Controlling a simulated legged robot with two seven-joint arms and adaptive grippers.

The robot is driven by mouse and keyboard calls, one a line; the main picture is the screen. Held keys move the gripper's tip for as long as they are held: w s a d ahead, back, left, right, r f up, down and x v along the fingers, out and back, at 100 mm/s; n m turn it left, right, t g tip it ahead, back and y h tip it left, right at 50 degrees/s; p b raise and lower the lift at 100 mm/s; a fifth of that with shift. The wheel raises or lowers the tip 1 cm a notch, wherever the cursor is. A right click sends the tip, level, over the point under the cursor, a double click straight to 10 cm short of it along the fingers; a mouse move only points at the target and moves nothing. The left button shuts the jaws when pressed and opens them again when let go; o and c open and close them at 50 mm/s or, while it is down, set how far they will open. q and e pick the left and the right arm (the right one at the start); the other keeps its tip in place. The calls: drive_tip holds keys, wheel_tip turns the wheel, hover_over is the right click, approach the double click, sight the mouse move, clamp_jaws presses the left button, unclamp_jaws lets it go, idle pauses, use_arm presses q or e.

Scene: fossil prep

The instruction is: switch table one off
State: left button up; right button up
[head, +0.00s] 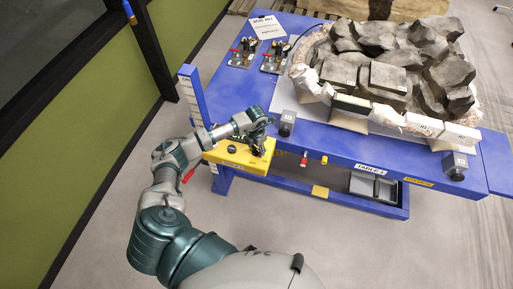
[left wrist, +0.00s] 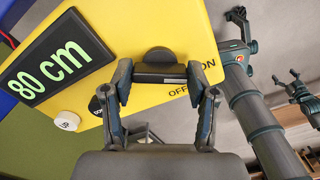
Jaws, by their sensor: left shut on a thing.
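A yellow control box (head: 234,158) is fixed at the left front corner of the blue table marked TABLE 1 (head: 345,150). My left gripper (head: 258,138) reaches over the box from the left. In the left wrist view, the yellow panel (left wrist: 205,45) has a display reading 80 cm (left wrist: 53,57), a white button (left wrist: 67,121) and a black knob (left wrist: 160,57). The fingers of my left gripper (left wrist: 160,78) are shut on the knob, one on each side. OFF and ON labels show beside it. The knob's pointer is hidden.
A large fossil block (head: 400,70) of grey rocks rests on the table. Two small clamp-like devices (head: 243,52) and a paper sign (head: 268,27) stand at the back left. A blue upright scale (head: 193,95) rises beside the box. Grey floor (head: 330,240) in front is clear.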

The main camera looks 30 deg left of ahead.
use_arm(q)
drive_tip(key=shift+a+f+m+b, duration=0.1)
drive_tip(key=shift+f+m+b, duration=0.1)
drive_tip(key=shift+m+b, duration=1.05)
drive_tip(key=m+b, duration=0.3)
drive_tip(key=shift+m, duration=0.35)
drive_tip(key=m+b, duration=0.2)
drive_tip(key=shift+b, duration=0.3)
drive_tip(key=shift+r+m+b, duration=0.15)
drive_tip(key=shift+m+b, duration=0.95)
drive_tip(key=shift+m, duration=0.6)
drive_tip(key=shift+r, duration=0.1)
drive_tip(key=o, duration=1.1)
drive_tip(key=shift+c, duration=0.2)
drive_tip(key=shift+o, duration=0.5)
